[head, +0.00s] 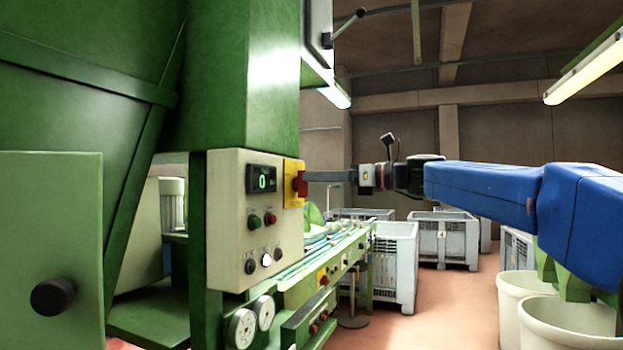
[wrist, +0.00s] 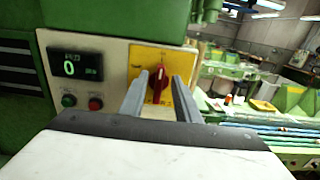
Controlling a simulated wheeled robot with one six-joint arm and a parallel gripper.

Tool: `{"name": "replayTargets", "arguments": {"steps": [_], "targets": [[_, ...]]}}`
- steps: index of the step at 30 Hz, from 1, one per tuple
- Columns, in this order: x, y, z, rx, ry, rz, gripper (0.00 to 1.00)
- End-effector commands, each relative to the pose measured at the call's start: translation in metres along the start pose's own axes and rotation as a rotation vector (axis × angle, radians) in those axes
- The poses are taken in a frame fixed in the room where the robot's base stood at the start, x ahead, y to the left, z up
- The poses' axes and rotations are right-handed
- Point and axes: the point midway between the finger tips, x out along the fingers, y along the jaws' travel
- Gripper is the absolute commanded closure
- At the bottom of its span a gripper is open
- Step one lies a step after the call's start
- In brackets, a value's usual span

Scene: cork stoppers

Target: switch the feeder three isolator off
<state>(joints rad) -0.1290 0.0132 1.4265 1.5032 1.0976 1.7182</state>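The isolator is a red rotary handle (wrist: 158,82) on a yellow plate (wrist: 176,56), set in a cream control panel. In the wrist view the handle stands roughly upright. In the head view the red handle (head: 300,184) shows side-on at the panel's right edge. My gripper (wrist: 162,76) is open, with one finger on each side of the handle in the wrist view. In the head view its fingertips (head: 309,176) reach close to the handle. I cannot tell whether either finger touches it. The lettering on the plate is too small to read.
The cream panel (head: 225,235) also has a display (head: 262,179) showing 0, green and red buttons and several knobs. A green machine body surrounds it. A conveyor line (head: 335,255) with other red controls lies below. Grey crates (head: 442,238) and white bins (head: 560,325) stand to the right.

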Motion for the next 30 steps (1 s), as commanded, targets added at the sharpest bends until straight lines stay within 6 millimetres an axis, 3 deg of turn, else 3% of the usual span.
{"name": "replayTargets", "arguments": {"steps": [6,16,20,30], "targets": [[0.018,0.000,0.000,0.001,0.000,0.001,0.70],[0.021,0.000,0.000,0.001,0.000,0.000,0.70],[0.021,0.000,0.000,0.001,0.000,0.000,0.99],[0.021,0.001,0.000,-0.018,0.000,0.000,1.00]]}}
